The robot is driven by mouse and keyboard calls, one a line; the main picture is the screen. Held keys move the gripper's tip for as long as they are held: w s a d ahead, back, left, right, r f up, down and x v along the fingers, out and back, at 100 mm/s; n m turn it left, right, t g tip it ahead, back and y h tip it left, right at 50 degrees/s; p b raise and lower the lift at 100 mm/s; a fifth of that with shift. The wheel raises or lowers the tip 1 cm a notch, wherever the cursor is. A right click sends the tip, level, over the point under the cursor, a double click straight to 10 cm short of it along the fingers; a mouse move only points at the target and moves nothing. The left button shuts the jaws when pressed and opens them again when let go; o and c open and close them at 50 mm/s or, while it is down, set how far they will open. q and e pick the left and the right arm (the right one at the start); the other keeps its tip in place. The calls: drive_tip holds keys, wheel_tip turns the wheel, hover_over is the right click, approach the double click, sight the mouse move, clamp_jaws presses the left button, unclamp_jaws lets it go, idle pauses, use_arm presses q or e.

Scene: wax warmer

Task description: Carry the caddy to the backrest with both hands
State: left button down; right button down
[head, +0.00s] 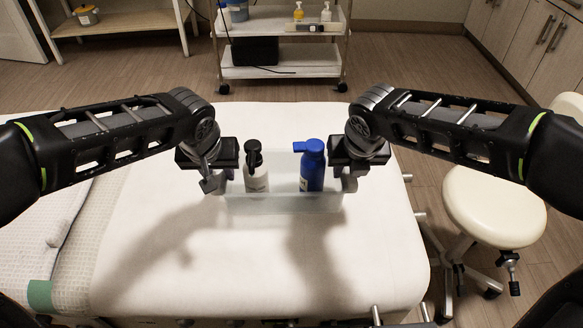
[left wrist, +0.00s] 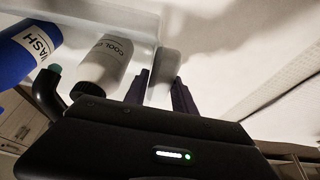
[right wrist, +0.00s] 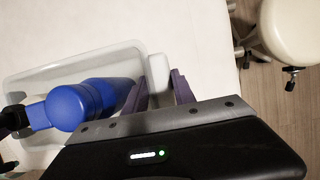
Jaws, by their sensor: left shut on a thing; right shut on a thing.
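The caddy (head: 285,203) is a translucent whitish open bin over the white bed (head: 150,235). It holds a white bottle with a black pump (head: 257,178) and a blue bottle (head: 312,170), both upright. My left gripper (head: 225,180) is shut on the caddy's left end; the left wrist view shows a pale grip block (left wrist: 163,75) between its fingers. My right gripper (head: 349,180) is shut on the right end, with a white grip block (right wrist: 159,72) between its fingers. Whether the caddy's bottom touches the bed is unclear. A textured section, possibly the backrest (head: 30,235), lies at the left.
A cream stool (head: 492,205) stands right of the bed. A white cart (head: 285,70) with bottles stands behind it, and a shelf (head: 120,22) is at the back left. The bed's surface around the caddy is clear. A green patch (head: 39,296) is at the front left.

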drive_tip(key=shift+f, duration=0.15)
